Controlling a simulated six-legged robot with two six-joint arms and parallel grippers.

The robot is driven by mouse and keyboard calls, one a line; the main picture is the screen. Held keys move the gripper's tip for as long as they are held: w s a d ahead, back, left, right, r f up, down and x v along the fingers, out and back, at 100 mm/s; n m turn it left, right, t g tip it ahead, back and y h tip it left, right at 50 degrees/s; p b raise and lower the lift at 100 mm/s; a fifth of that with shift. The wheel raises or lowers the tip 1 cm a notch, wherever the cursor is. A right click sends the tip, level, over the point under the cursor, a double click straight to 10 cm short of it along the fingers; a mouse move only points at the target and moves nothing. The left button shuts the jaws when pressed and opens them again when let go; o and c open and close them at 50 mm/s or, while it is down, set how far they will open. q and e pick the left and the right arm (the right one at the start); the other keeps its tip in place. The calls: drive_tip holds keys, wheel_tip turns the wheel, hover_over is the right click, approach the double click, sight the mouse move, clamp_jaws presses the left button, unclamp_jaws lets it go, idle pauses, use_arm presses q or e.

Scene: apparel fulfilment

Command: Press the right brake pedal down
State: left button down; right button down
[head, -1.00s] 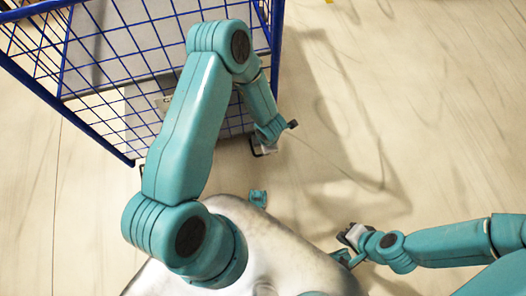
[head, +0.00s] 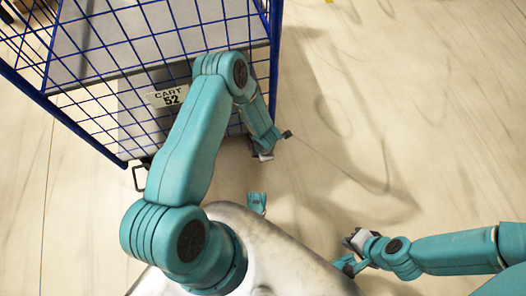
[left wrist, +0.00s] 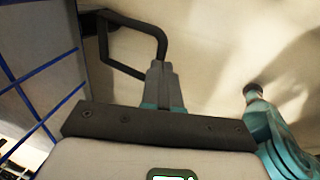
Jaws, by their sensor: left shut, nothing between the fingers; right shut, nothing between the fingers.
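The cart (head: 277,60) is a blue wire cage at the upper left of the head view. The right brake pedal (left wrist: 130,70) is a black open loop in the left wrist view; in the head view my left gripper mostly hides it. My left gripper (head: 264,155) is shut and empty at the cart's lower right corner. In the left wrist view its fingertips (left wrist: 160,66) overlap the loop's near right corner; I cannot tell whether they touch. My right gripper (head: 345,264) is shut and empty, low over the floor, away from the cart.
Another black loop pedal (head: 140,178) sticks out at the cart's lower left corner. The pale floor (head: 420,120) to the right of the cart is clear.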

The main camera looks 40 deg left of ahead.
use_arm(q)
drive_tip(key=shift+f, duration=0.35)
use_arm(e)
drive_tip(key=shift+f, duration=0.15)
use_arm(q)
drive_tip(key=shift+f, duration=0.1)
use_arm(e)
drive_tip(key=shift+f, duration=0.1)
